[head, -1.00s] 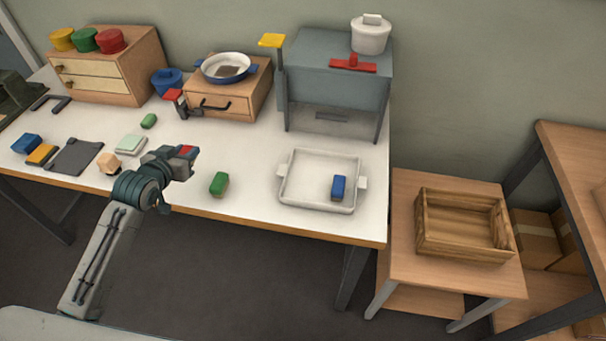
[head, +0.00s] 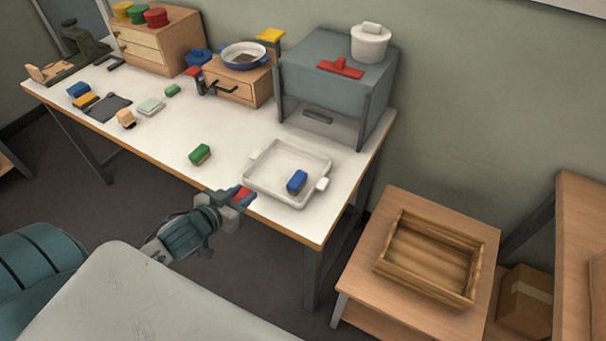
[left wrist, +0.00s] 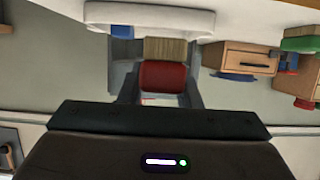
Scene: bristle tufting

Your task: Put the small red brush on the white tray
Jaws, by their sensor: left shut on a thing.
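The small red brush (head: 243,195) is between the fingers of my left gripper (head: 239,199), which is shut on it. In the left wrist view its red back (left wrist: 163,76) faces the camera, with a tan part (left wrist: 165,49) beyond it. The gripper is near the table's front edge, just to the lower left of the white tray (head: 286,159) in the head view. A blue brush (head: 297,181) lies in the tray's front right part; the rest of the tray is bare. My right gripper is not in view.
A green brush (head: 200,154) lies left of the tray. A grey oven-like box (head: 330,85) with a white pot (head: 370,42) stands behind it. A wooden crate (head: 430,258) sits on a lower side table. The white table between is mostly clear.

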